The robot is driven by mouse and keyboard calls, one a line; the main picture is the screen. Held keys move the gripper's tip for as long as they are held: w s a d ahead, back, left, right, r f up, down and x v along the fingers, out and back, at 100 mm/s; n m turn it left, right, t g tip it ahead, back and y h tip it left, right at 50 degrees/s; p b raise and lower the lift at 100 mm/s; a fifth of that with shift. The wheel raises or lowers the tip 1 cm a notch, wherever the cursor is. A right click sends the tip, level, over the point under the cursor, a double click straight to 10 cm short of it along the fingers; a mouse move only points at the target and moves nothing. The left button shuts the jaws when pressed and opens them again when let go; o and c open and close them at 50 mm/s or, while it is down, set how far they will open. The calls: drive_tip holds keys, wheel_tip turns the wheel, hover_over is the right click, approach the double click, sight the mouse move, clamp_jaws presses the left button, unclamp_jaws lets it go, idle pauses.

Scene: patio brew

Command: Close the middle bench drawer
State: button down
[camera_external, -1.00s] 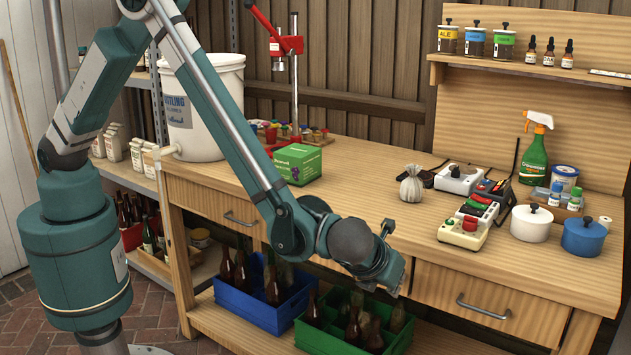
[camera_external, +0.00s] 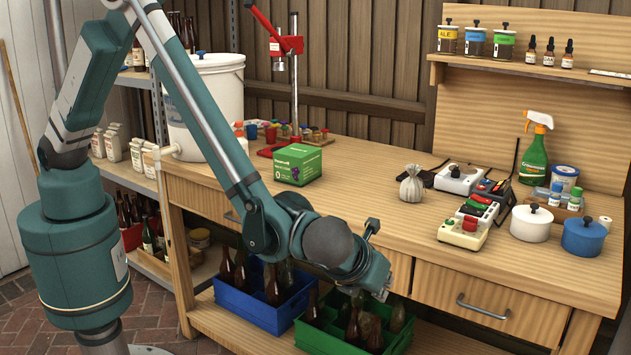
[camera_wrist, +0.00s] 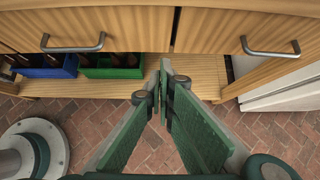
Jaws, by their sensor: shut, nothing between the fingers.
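The bench's middle drawer (camera_wrist: 115,22) has a wooden front and a grey bar handle (camera_wrist: 73,46). In the wrist view its front looks about level with the right drawer's front (camera_wrist: 225,28). In the external view my arm hides most of the middle drawer, including its handle; a strip shows at its right end (camera_external: 398,272). My gripper (camera_wrist: 164,78) is shut and empty. It is in front of the bench, near the seam between the middle and right drawers, with no visible contact. It also shows in the external view (camera_external: 384,291).
A blue crate (camera_external: 236,309) and a green crate (camera_external: 318,341) of bottles stand on the shelf below. The right drawer's handle (camera_external: 483,307) sticks out. The benchtop holds a green box (camera_external: 298,165), a red-topped device (camera_external: 462,233) and pots (camera_external: 531,224). Brick floor lies in front.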

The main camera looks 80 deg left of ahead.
drive_tip(key=shift+p+v, duration=0.45)
drive_tip(key=shift+v, duration=2.4)
drive_tip(key=s+a+r+n+h, duration=0.1)
drive_tip(key=s+a+r+n, duration=0.25)
drive_tip(key=a+r, duration=0.45)
drive_tip(key=s+a+r+n+g+h, duration=0.1)
drive_tip(key=s+a+r+n, duration=0.4)
drive_tip(key=a, duration=0.6)
drive_tip(key=s+a+r+n+h, duration=0.1)
drive_tip(key=a+r+n+h, duration=0.15)
drive_tip(key=a+r, duration=0.65)
drive_tip(key=s+a+r+n+t+h, duration=0.1)
drive_tip(key=s+a+n, duration=0.7)
drive_tip(key=s, duration=0.5)
drive_tip(key=s+a+r+n+h, duration=0.1)
drive_tip(key=s+a+n, duration=0.7)
drive_tip(key=s, duration=0.5)
drive_tip(key=shift+a+r+t, duration=0.35)
drive_tip(key=shift+a+t, duration=0.05)
drive_tip(key=shift+a, duration=0.1)
